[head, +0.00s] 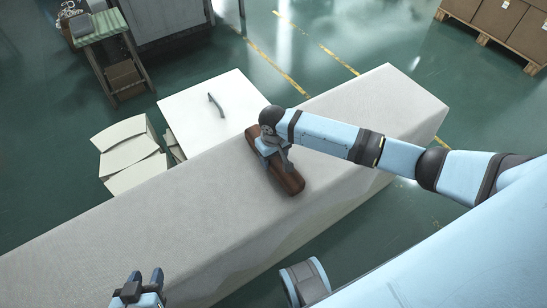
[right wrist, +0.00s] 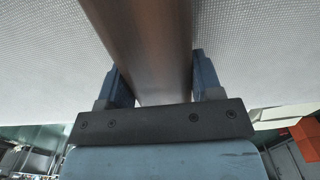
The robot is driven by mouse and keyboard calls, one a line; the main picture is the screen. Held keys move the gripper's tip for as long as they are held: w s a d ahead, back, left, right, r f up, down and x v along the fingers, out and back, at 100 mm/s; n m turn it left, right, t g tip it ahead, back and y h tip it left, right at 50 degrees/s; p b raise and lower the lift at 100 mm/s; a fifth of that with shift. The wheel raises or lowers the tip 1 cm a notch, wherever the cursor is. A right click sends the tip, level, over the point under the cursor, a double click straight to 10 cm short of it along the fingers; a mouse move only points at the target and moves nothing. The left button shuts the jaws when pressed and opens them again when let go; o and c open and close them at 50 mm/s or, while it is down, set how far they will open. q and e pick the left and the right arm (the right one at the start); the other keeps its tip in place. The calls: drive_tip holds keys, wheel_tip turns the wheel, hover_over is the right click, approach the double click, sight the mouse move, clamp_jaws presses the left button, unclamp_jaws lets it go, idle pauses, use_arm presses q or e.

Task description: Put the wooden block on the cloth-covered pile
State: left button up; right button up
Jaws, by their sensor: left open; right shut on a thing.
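The wooden block (head: 289,181) is a long dark brown piece with rounded edges. In the head view it is at the cloth-covered pile (head: 120,231), a long grey-white covered block across the middle. My right gripper (head: 271,150) is shut on the block near its middle. In the right wrist view the block (right wrist: 148,45) runs between the two blue fingers of the gripper (right wrist: 163,85), with the cloth weave behind it. I cannot tell whether the block touches the cloth. My left gripper (head: 146,282) is open and empty at the bottom left, near the pile's front edge.
A white board (head: 195,103) with a dark handle-like piece lies behind the pile. Stacked pale sheets (head: 133,170) stand left of it. A small cart (head: 107,35) stands at the back left, and cardboard boxes (head: 490,22) sit on a pallet at the back right.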

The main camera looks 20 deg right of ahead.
drive_tip(key=shift+f, duration=0.15)
drive_tip(key=o, duration=1.3)
drive_tip(key=shift+f, duration=0.15)
